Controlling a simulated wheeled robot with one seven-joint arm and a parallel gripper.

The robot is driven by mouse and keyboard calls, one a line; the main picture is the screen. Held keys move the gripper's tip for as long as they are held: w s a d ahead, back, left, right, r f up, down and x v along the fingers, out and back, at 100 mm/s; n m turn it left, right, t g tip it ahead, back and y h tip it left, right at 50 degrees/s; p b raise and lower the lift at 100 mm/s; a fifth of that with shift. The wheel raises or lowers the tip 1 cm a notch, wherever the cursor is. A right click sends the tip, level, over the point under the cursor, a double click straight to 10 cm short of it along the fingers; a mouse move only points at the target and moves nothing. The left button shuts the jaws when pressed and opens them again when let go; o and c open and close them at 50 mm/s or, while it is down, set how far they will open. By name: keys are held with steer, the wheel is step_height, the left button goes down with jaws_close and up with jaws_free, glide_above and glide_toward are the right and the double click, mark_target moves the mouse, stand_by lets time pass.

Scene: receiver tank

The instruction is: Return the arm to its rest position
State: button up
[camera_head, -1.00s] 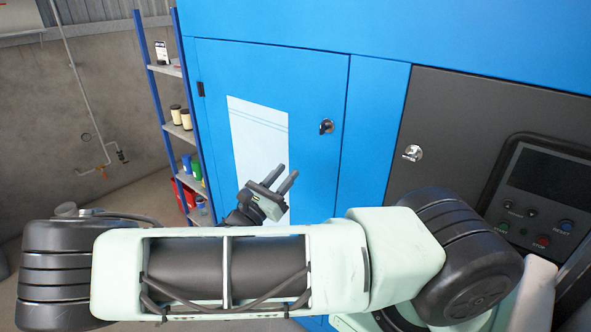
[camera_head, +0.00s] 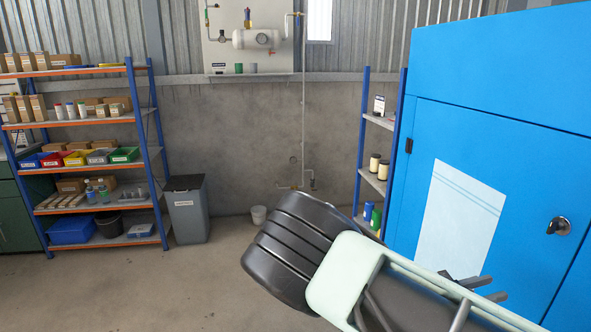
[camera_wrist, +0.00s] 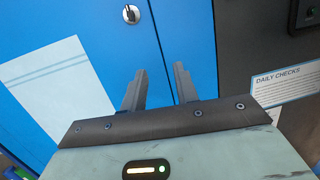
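My arm crosses the lower right of the head view, in front of the blue cabinet (camera_head: 500,110). My gripper (camera_wrist: 160,70) shows in the wrist view with its two fingers apart and nothing between them. Behind them is the blue cabinet front with a pale sheet (camera_wrist: 55,95) and a lock handle (camera_wrist: 131,14). In the head view only the dark finger ends of my gripper (camera_head: 492,288) show above my arm link, near the sheet's lower edge. Whether they touch the cabinet cannot be told.
A shelf rack (camera_head: 100,180) with boxes and bins stands at the left. A narrow shelf (camera_head: 376,180) stands beside the cabinet. A small tank (camera_head: 256,39) hangs on the wall. The left floor is clear.

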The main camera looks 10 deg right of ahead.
steer(key=s+a+f+m+g+y+b, duration=0.25)
steer(key=s+a+f+m+y, duration=0.3)
steer(key=s+a+y, duration=0.5)
steer(key=s+a+r+m+t+y+b, duration=0.1)
steer(key=s+a+r+y, duration=0.3)
steer(key=a, duration=0.5)
steer(key=s+a+r+m+t+y+b, duration=0.1)
steer(key=s+a+r+m+t+y, duration=0.1)
steer(key=a, duration=0.6)
step_height(320, 180, up, 4)
steer(key=s+m+y, duration=0.1)
steer(key=s+y, duration=0.1)
steer(key=y, duration=0.2)
steer(key=shift+a+f, duration=0.15)
steer(key=shift+a, duration=0.2)
steer(key=shift+w+f, duration=0.1)
